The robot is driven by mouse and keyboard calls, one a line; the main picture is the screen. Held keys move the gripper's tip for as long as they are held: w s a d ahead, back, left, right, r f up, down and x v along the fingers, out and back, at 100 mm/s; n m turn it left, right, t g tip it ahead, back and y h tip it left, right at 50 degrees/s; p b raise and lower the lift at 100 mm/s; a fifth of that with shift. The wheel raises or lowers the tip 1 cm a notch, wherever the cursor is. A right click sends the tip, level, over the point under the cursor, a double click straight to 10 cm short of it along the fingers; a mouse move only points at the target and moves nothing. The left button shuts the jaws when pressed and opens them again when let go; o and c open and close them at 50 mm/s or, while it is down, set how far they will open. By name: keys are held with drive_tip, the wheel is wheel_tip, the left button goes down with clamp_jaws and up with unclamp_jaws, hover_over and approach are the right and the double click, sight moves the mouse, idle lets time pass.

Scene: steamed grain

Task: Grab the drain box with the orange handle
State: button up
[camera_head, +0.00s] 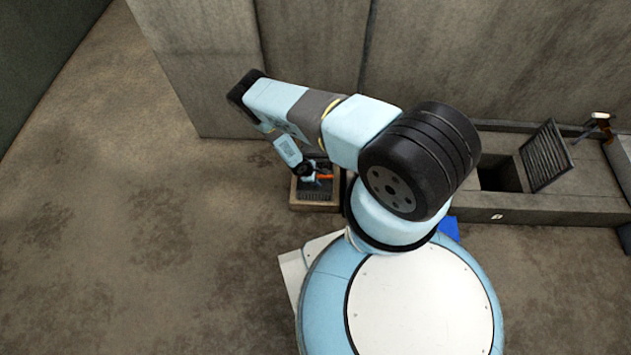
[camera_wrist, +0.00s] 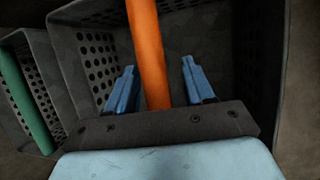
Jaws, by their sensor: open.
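The drain box (camera_wrist: 262,62) is a dark perforated box seen in the wrist view, with a thick orange handle (camera_wrist: 147,50) running across it. My gripper (camera_wrist: 160,85) is open. Its two blue fingers stand on either side of the orange handle, with the left finger closer to it and a wider gap on the right. I see no clear contact between fingers and handle. In the head view, the orange handle (camera_head: 325,177) shows small beside my gripper (camera_head: 313,180), low over a crate. The arm hides part of the box there.
A second perforated box (camera_wrist: 13,62) with a green handle (camera_wrist: 22,100) is close on the left in the wrist view. In the head view, the crate (camera_head: 314,208) stands on the floor near the wall. A concrete trough (camera_head: 545,208) with a tilted grate (camera_head: 546,156) is at right.

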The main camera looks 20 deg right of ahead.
clamp_jaws()
idle(0.5)
